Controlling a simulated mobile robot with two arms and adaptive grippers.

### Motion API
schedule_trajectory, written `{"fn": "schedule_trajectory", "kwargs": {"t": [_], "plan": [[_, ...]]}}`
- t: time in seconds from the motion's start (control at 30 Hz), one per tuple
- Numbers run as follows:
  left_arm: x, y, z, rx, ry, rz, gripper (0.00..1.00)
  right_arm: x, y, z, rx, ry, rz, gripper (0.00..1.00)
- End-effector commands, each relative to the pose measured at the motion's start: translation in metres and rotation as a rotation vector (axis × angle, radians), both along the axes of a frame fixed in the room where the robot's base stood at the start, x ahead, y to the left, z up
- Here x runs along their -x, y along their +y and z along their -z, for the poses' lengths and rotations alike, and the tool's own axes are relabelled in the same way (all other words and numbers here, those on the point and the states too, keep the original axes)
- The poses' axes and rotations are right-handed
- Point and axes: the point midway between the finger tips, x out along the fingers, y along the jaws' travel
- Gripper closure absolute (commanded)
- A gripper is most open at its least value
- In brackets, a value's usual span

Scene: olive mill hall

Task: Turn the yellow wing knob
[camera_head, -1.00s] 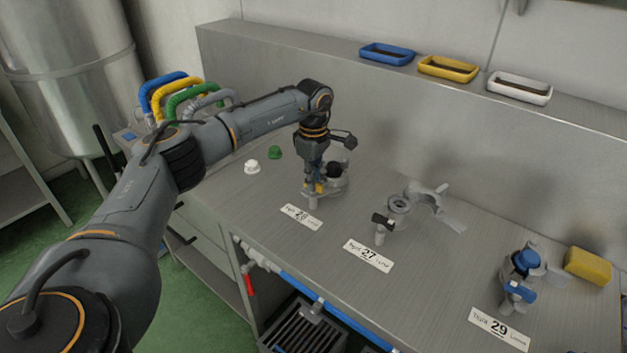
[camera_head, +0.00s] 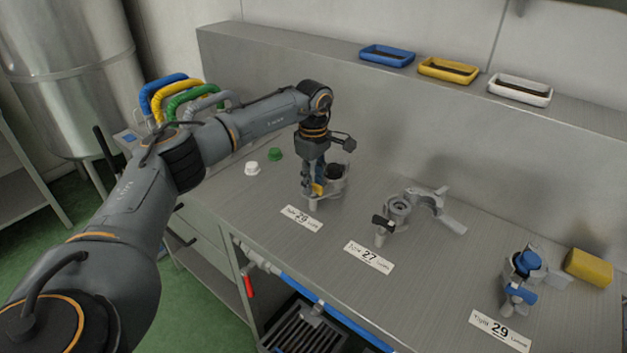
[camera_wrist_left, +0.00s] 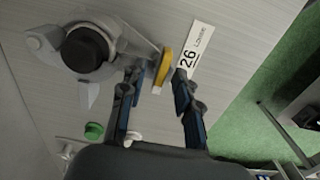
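The yellow wing knob (camera_wrist_left: 163,67) is on a grey clamp fitting with a black round cap (camera_wrist_left: 86,48) beside the card reading 26 (camera_wrist_left: 193,58). In the head view the knob (camera_head: 317,189) shows only partly beneath my left gripper (camera_head: 312,190). In the left wrist view my left gripper (camera_wrist_left: 155,88) is open, its blue-and-dark fingers apart. The knob lies ahead of and between the fingertips, closer to the left one. I cannot tell whether either fingertip touches it. My right gripper is not in view.
Two more fittings stand to the right: an open clamp (camera_head: 425,200) behind card 27 (camera_head: 368,257) and a blue-capped one (camera_head: 527,262). A yellow sponge (camera_head: 588,267) lies at far right. White (camera_head: 252,168) and green (camera_head: 275,154) caps lie left of my gripper. Trays (camera_head: 448,68) line the ledge.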

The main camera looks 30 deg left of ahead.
Motion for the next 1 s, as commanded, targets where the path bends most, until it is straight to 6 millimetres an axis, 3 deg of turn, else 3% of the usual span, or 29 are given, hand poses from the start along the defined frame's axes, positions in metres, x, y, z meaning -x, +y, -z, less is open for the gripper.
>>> {"fn": "schedule_trajectory", "kwargs": {"t": [0.33,0.8,1.0], "plan": [[0.0,0.0,-0.008,0.001,0.001,0.0,0.68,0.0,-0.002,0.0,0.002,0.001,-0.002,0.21],[0.0,0.0,-0.099,0.001,0.0,0.0,0.68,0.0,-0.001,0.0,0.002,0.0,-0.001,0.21],[0.0,0.0,-0.117,0.001,0.001,0.0,0.68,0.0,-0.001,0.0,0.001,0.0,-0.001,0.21]]}}
